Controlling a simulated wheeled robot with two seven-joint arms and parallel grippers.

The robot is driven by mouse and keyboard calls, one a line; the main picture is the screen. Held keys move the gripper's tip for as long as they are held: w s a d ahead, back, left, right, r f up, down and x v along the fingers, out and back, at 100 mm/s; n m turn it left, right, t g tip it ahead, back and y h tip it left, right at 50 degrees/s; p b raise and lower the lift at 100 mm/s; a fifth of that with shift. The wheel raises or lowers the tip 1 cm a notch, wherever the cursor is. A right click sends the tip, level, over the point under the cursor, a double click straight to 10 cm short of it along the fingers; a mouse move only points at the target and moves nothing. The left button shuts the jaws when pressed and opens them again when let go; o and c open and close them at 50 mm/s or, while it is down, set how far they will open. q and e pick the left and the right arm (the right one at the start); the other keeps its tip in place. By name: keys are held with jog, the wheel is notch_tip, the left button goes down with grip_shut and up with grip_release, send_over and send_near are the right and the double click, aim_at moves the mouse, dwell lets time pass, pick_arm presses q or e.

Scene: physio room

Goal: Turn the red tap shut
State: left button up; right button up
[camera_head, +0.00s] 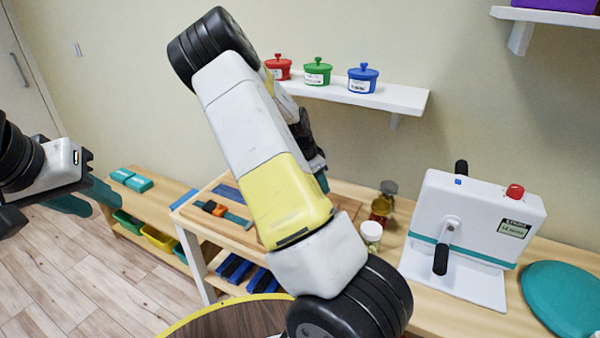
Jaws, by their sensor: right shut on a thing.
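I cannot make out a red tap in this view; my own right arm covers the middle of the picture. My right gripper (321,181) shows only in part behind that arm, low over the back bench, with one teal fingertip in sight. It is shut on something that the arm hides. My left gripper (86,198) is at the left edge, above the floor and in front of the low bench. Its teal fingers stand apart with nothing seen between them.
A white machine (470,225) with black handles and a red knob (515,191) stands on the bench at right, beside a teal disc (565,299). Small jars (371,232) stand left of it. A wall shelf (400,98) holds red, green and blue pots (363,80).

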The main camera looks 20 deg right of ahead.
jog(key=m+g, duration=0.1)
jog(key=m, duration=0.1)
jog(key=m+g, duration=0.1)
jog(key=m, duration=0.2)
jog(key=shift+w+a+f, duration=0.1)
jog(key=shift+w, duration=0.1)
jog(key=shift+m+g+y, duration=0.35)
jog(key=shift+m+g, duration=0.05)
jog(key=shift+m, duration=0.8)
jog(key=shift+m+g+y, duration=0.35)
jog(key=shift+m+g, duration=0.05)
jog(key=shift+m, duration=0.8)
jog(key=o, duration=1.4)
jog(key=shift+w, duration=0.1)
jog(key=shift+c, duration=0.2)
